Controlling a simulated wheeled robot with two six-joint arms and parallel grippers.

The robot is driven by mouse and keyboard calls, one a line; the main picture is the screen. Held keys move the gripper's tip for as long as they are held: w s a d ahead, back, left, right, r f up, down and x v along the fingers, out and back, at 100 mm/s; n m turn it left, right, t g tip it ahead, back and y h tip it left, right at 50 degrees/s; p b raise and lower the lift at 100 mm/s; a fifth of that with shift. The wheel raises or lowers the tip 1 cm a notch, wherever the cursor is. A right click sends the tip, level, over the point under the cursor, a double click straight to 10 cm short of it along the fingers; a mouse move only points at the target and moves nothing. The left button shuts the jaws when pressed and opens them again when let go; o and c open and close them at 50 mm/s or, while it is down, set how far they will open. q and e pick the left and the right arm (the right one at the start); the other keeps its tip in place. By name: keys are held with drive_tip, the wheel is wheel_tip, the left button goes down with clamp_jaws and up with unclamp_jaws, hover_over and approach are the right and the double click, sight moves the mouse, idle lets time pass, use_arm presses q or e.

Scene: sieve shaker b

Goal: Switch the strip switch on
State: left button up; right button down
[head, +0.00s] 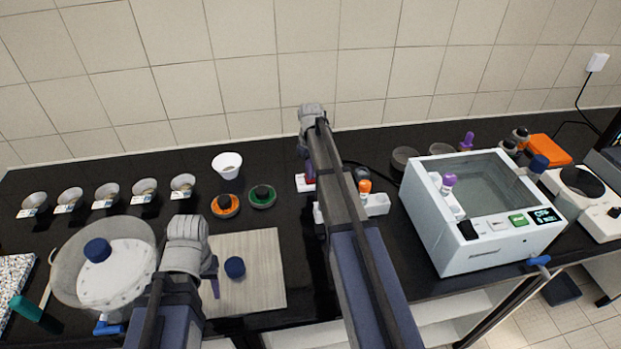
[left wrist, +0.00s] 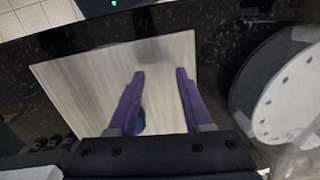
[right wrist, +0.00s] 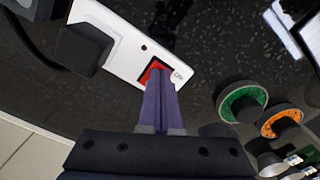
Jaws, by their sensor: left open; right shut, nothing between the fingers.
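The white power strip (right wrist: 118,38) lies on the dark bench in the right wrist view, with a red rocker switch (right wrist: 152,70) near one end. In the head view, the strip's end (head: 299,183) shows left of my right arm, which hides much of it. My right gripper (right wrist: 158,78) is shut and empty, with its purple fingertips at the red switch, overlapping its lower part. I cannot tell whether they touch or press it. My left gripper (left wrist: 160,72) is open and empty above the pale board (left wrist: 75,80), far from the strip.
A black plug (right wrist: 82,46) sits on the strip. Green (head: 262,196) and orange (head: 225,206) dishes stand left of it. A white glass-topped machine (head: 466,258) stands to the right. A blue-capped thing (head: 235,267) rests on the board beside my left gripper. A round sieve pan (head: 68,262) is further left.

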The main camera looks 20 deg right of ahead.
use_arm(q)
drive_tip(key=shift+f, duration=0.2)
use_arm(e)
drive_tip(key=shift+f, duration=0.25)
use_arm(q)
drive_tip(key=shift+r, duration=0.15)
use_arm(e)
drive_tip(key=shift+r, duration=0.2)
use_arm(q)
wheel_tip(320, 180, up, 7)
drive_tip(key=p, duration=0.6)
drive_tip(key=shift+p, duration=0.4)
use_arm(e)
wheel_tip(320, 180, up, 7)
drive_tip(key=shift+f, duration=0.1)
